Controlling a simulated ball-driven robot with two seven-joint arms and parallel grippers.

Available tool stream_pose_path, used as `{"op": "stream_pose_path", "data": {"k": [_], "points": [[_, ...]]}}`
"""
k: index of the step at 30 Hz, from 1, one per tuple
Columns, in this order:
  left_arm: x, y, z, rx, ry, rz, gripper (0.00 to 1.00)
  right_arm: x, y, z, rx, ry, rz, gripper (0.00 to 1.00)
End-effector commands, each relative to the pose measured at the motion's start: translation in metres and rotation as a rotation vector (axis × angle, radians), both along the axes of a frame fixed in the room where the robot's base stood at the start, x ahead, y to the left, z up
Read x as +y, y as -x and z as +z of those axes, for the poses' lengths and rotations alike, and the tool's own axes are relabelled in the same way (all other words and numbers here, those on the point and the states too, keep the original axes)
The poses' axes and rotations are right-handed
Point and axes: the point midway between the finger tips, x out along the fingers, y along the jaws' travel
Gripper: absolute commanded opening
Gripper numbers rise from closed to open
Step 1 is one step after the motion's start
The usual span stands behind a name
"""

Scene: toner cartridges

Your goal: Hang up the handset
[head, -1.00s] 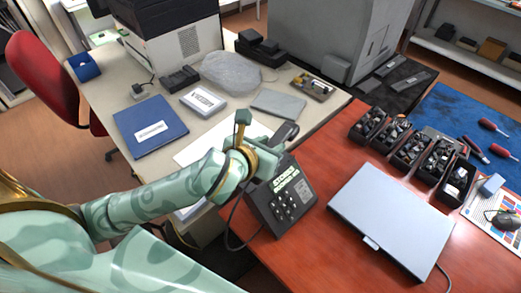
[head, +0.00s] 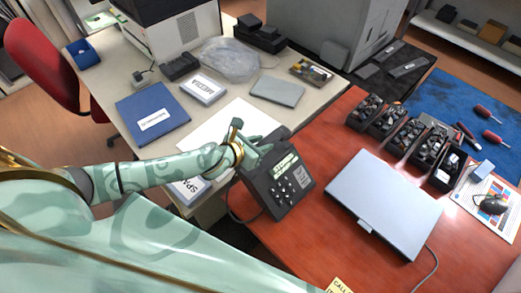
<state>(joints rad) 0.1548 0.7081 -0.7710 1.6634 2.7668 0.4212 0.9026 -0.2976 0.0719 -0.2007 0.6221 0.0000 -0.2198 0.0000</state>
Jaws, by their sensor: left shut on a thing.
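The dark desk phone (head: 292,193), with a keypad and a pale label, sits on the left edge of the red-brown desk. My left gripper (head: 258,151) is at the phone's upper left side, shut on the dark handset (head: 279,134). The handset is mostly hidden by the gripper, and its far end shows past the fingers at the top of the phone. I cannot tell whether the handset rests in the cradle or is just above it. My right gripper is not in view.
A grey flat box (head: 385,203) lies right of the phone. Several black bins (head: 409,137) of parts stand behind it. The cream desk (head: 222,113) at the left holds a blue binder (head: 151,113) and a bagged item (head: 229,58). A cord (head: 236,216) hangs by the phone.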

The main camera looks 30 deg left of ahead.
Motion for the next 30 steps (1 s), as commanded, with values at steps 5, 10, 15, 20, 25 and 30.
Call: {"op": "stream_pose_path", "data": {"k": [5, 10, 15, 20, 25, 30], "points": [[0.004, -0.006, -0.022, 0.001, 0.004, 0.002, 0.0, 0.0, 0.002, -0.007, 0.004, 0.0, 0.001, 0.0], [0.004, -0.007, -0.038, -0.002, 0.001, 0.0, 0.0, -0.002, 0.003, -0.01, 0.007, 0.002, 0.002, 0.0], [0.004, -0.006, -0.037, -0.003, 0.0, 0.0, 0.0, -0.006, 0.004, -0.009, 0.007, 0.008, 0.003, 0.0], [0.004, -0.006, -0.04, -0.002, 0.0, 0.0, 0.0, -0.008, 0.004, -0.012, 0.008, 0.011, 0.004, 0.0], [0.004, -0.006, -0.04, -0.002, 0.0, 0.001, 0.52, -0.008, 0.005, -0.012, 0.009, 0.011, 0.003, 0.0], [0.004, -0.006, -0.04, -0.002, 0.0, 0.001, 0.52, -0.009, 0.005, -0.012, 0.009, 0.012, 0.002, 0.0]]}}
